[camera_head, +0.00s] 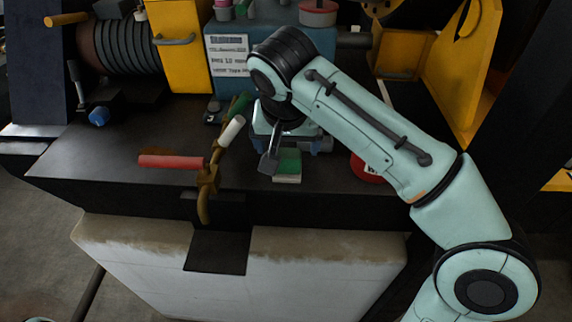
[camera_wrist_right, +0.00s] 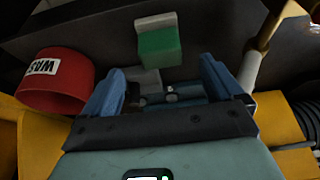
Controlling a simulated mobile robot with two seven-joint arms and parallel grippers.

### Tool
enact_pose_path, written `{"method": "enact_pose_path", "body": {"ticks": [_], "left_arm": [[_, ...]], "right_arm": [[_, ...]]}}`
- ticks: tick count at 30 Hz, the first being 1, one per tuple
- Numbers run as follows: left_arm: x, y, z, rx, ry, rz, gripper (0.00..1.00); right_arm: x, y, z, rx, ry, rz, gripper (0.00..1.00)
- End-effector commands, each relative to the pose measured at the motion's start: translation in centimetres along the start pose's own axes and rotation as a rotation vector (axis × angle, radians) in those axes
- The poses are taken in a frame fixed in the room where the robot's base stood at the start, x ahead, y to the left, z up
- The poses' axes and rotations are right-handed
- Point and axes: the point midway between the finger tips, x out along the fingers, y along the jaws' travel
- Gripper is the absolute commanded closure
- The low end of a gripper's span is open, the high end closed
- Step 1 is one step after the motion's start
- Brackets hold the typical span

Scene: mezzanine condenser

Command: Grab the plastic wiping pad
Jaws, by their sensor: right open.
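The wiping pad (camera_head: 288,167) is a small block, green on top with a pale layer along one edge. It lies on the dark bench top near the front edge, and shows in the right wrist view (camera_wrist_right: 160,46) just beyond the fingertips. My right gripper (camera_head: 290,147) is over the bench just behind the pad, partly hidden by its own wrist. Its two blue fingers (camera_wrist_right: 162,80) are spread apart, and the pad is not between them.
A brown valve with a red handle (camera_head: 171,162) stands left of the pad at the bench edge. A red round container (camera_wrist_right: 58,82) with a white label is close on the other side. A blue box (camera_head: 230,62) and yellow frames stand behind.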

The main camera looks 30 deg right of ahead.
Motion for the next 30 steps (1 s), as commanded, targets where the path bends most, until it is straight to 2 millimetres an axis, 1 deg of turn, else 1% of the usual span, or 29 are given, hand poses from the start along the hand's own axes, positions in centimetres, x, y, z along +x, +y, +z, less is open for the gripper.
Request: {"method": "enact_pose_path", "body": {"ticks": [1, 3, 8, 11, 15, 18, 21, 26, 27, 29, 30], "left_arm": [[0.4, -0.3, 0.4, -0.002, -0.005, -0.002, 1.00], [0.6, -0.4, 0.5, -0.002, -0.006, -0.002, 1.00], [0.7, -0.5, 0.6, -0.003, -0.007, -0.003, 1.00], [0.9, -0.6, 0.8, -0.003, -0.009, -0.003, 1.00], [1.3, -0.8, 1.0, -0.005, -0.013, -0.005, 1.00], [1.5, -1.0, 1.2, -0.005, -0.014, -0.005, 1.00], [1.6, -1.0, 1.2, -0.005, -0.015, -0.005, 1.00], [1.5, -0.9, 1.2, -0.005, -0.014, -0.005, 1.00], [1.5, -0.9, 1.1, -0.005, -0.014, -0.005, 1.00], [1.5, -0.9, 1.1, -0.005, -0.014, -0.005, 1.00], [1.5, -0.9, 1.1, -0.005, -0.014, -0.005, 1.00]], "right_arm": [[1.0, 0.0, 0.1, -0.001, -0.003, 0.002, 0.06], [1.8, 0.0, 0.1, -0.001, -0.002, 0.001, 0.06], [2.6, 0.0, 0.0, 0.000, 0.000, 0.000, 0.06], [3.9, 0.1, 0.0, 0.000, -0.002, 0.001, 0.06], [6.1, 0.1, 0.0, -0.001, -0.002, 0.001, 0.06], [7.2, 0.1, -0.1, -0.001, -0.001, 0.001, 0.06], [7.5, 0.1, -0.1, 0.000, 0.000, -0.001, 0.06], [7.5, 0.1, -0.2, 0.000, 0.001, -0.002, 0.06], [7.5, 0.1, -0.2, 0.000, 0.001, -0.002, 0.10], [7.5, 0.1, -0.2, 0.000, 0.001, -0.002, 0.29], [7.5, 0.1, -0.2, 0.000, 0.001, -0.002, 0.42]]}}
